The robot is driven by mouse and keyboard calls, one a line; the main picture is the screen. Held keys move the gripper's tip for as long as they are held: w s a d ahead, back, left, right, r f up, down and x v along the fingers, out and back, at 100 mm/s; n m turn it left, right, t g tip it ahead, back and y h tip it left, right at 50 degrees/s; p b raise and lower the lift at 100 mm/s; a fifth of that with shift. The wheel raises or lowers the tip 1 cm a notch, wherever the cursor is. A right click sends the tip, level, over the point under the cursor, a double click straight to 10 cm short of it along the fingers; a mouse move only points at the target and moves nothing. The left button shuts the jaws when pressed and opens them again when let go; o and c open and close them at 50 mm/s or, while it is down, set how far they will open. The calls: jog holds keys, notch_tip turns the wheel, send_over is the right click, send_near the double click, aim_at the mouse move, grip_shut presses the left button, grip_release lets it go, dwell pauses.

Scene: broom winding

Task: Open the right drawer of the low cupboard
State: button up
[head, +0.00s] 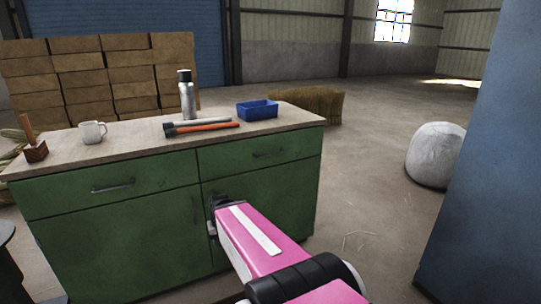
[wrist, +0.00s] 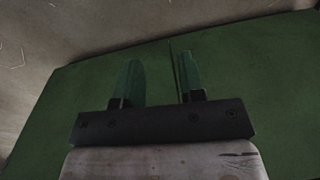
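The low cupboard is green with a pale top (head: 75,168). Its right drawer (head: 228,158) is shut, flush with the front, and has a dark bar handle (head: 267,153). The left drawer (head: 150,176) is shut too, with its own handle (head: 113,187). My gripper (head: 213,205) is in front of the cupboard, below the right drawer and left of its handle, near the seam between the doors. In the wrist view its two fingers (wrist: 158,75) are apart with nothing between them, over the green front. The drawer handle does not show there. Contact with the front cannot be told.
A blue upright panel (head: 480,170) stands at the right. Floor between it and the cupboard is clear. A white sack (head: 434,155) lies farther back.

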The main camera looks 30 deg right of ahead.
jog(key=w+d+r+m+t+y, duration=0.35)
jog(key=w+d+r, duration=0.2)
jog(key=d, duration=0.25)
jog(key=w+d+r+m+t+y, duration=0.2)
jog(key=w+d+r+m+t, duration=0.15)
jog(key=w+d, duration=0.45)
jog(key=d+r+m+t, duration=0.35)
jog(key=d+r, duration=0.35)
jog(key=d, duration=0.4)
jog(key=d+r+m+t, duration=0.35)
jog(key=d+r, duration=0.25)
jog(key=d, duration=0.5)
jog(key=x, duration=1.1)
jog(key=shift+w+r, duration=0.25)
grip_shut()
